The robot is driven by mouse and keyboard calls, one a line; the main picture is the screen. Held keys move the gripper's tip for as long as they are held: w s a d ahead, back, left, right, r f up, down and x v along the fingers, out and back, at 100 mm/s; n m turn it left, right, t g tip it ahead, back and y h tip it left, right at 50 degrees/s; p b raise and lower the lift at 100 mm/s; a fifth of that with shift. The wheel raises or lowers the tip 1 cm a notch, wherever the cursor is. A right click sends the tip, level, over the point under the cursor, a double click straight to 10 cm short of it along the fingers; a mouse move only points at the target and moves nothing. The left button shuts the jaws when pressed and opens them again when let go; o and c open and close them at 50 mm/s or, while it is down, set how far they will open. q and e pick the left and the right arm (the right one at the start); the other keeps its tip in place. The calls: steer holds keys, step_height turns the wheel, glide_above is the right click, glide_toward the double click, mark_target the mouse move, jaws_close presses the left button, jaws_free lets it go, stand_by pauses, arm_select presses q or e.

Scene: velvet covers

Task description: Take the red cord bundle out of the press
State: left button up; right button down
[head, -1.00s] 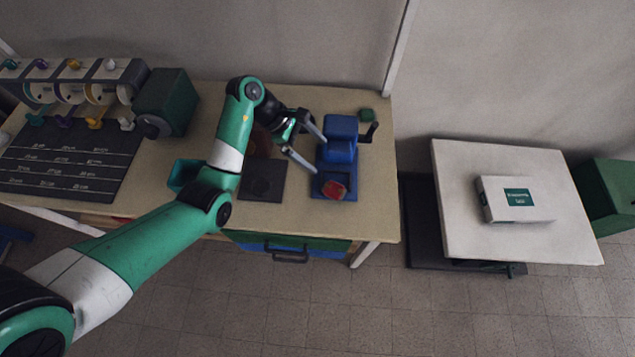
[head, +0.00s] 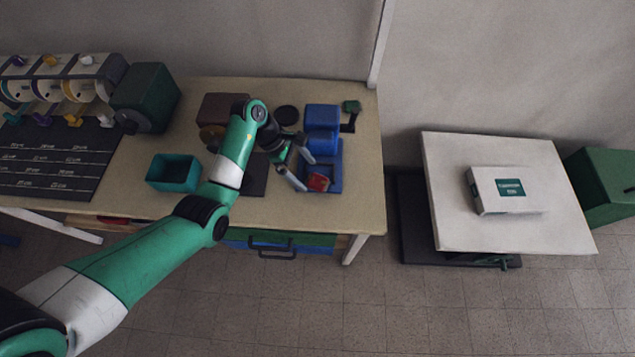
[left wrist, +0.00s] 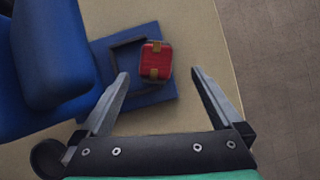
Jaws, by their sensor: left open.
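The blue press (head: 322,118) stands on the table's right part, with a flat blue base (head: 335,172) in front. The red cord bundle (head: 318,182) sits on that base. In the left wrist view the bundle (left wrist: 156,60) is red with tan bands, beside a dark frame-like edge on the blue base (left wrist: 165,93). My left gripper (head: 307,174) is open and empty at the bundle. In the wrist view its fingertips (left wrist: 160,73) lie on either side of the bundle's near end; I cannot tell the height gap. My right gripper is not in view.
An open teal bin (head: 174,172) stands left of my left arm. A dark green box (head: 145,97) and a rack are further left. A crank handle (head: 350,118) sticks out right of the press. A separate white table (head: 540,225) holds a white box (head: 508,190).

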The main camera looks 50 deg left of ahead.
mark_target(317, 181)
arm_select(q)
steer(key=x, duration=0.1)
steer(key=b+x, duration=0.1)
steer(key=x, duration=0.1)
steer(key=b+x, duration=0.1)
steer(key=shift+w, duration=0.3)
steer(key=shift+w+d+f, duration=0.1)
steer(key=shift+d+f, duration=0.15)
steer(key=shift+f, duration=0.15)
steer(key=shift+c, duration=0.2)
steer(key=c, duration=1.4)
steer(key=shift+a+r, duration=0.2)
steer(key=shift+r, duration=0.15)
steer(key=shift+c, duration=0.2)
steer(key=shift+s+a+r+p, duration=0.3)
steer(key=shift+a+r+p, duration=0.05)
steer(key=shift+a+r, duration=0.15)
steer(key=shift+s+a+r+p, duration=0.3)
steer(key=shift+s+a+r, duration=0.05)
steer(key=shift+a+r, duration=0.15)
jaws_close()
steer(key=s+a+r+p, duration=0.2)
steer(key=s+a+r, duration=0.3)
steer(key=a, duration=0.4)
steer(key=shift+s+a+r, duration=0.2)
steer(key=shift+s+a, duration=0.05)
steer(key=shift+s, duration=0.35)
